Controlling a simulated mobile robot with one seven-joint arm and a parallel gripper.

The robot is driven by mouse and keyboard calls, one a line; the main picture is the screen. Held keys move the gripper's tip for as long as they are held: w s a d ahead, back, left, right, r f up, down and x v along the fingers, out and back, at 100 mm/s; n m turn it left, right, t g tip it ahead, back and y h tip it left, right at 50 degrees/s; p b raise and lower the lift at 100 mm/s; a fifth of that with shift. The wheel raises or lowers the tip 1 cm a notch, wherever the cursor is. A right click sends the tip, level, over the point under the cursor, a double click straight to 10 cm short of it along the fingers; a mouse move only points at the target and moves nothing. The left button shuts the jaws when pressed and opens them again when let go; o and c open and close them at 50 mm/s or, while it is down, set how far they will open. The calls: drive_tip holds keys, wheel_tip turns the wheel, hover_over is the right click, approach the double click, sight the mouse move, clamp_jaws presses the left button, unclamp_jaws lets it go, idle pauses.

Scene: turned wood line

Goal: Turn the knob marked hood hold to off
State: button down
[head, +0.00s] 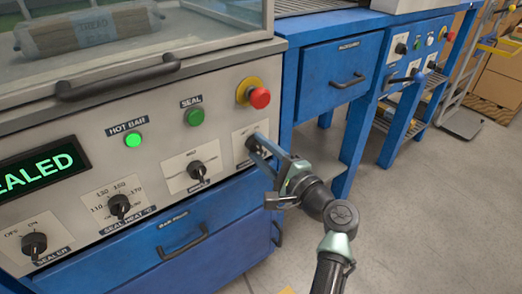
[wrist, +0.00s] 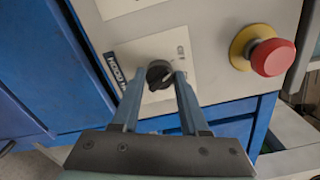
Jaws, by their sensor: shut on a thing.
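The hood hold knob (wrist: 158,72) is a small black knob on a pale plate at the right end of the grey control panel. In the wrist view its label (wrist: 117,70) reads "HOOD" with the rest covered by a finger. My gripper (wrist: 156,78) has its two blue fingers on either side of the knob, shut on it. In the head view my gripper (head: 257,146) reaches the panel from the right and covers most of the knob. Which way the knob's pointer faces I cannot tell.
A red emergency button (head: 260,98) on a yellow collar sits just above the knob. To the left are a green seal button (head: 195,117), a lit hot bar lamp (head: 133,140), other black knobs (head: 197,170) and a green "SEALED" display (head: 40,168). Blue drawers lie below.

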drive_tip(key=shift+c, duration=2.1)
unclamp_jaws()
drive_tip(key=p+v, duration=0.4)
drive_tip(key=v, duration=0.9)
drive_tip(key=shift+p, duration=0.3)
